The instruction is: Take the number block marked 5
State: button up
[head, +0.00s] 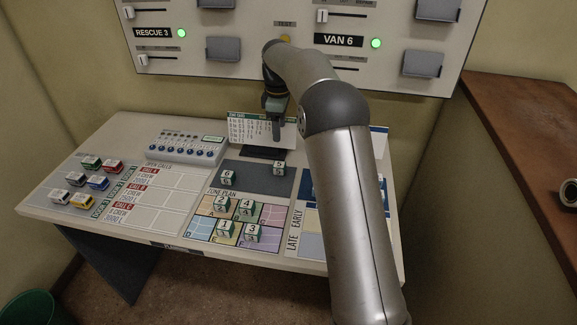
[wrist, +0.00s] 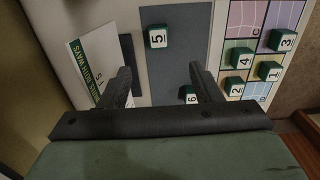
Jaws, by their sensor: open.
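The number block marked 5 (head: 279,168) is a small green and white cube on the dark grey panel of the desk, near its right end. The block marked 5 also shows in the wrist view (wrist: 157,37), beyond my fingers and apart from them. My gripper (head: 275,125) is above the desk's back part, near the standing card, and is higher than the block. In the wrist view my gripper (wrist: 160,80) is open, with nothing between its fingers.
The block marked 6 (head: 227,178) is on the same grey panel, to the left. Blocks 1, 2, 3 and 4 (head: 246,207) sit on the coloured zone plan. A standing card (head: 240,130) is close by my gripper. Toy vehicles (head: 98,182) are at the desk's left.

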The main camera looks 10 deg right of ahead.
jog(key=p, duration=0.2)
send_over(279, 164)
jog(key=f, duration=1)
jog(key=shift+s+f, duration=0.1)
jog(key=shift+s, duration=0.15)
jog(key=shift+w+f+p, duration=0.2)
jog(key=shift+f+p, duration=0.65)
jog(key=shift+f, duration=1.8)
jog(key=c, duration=1.1)
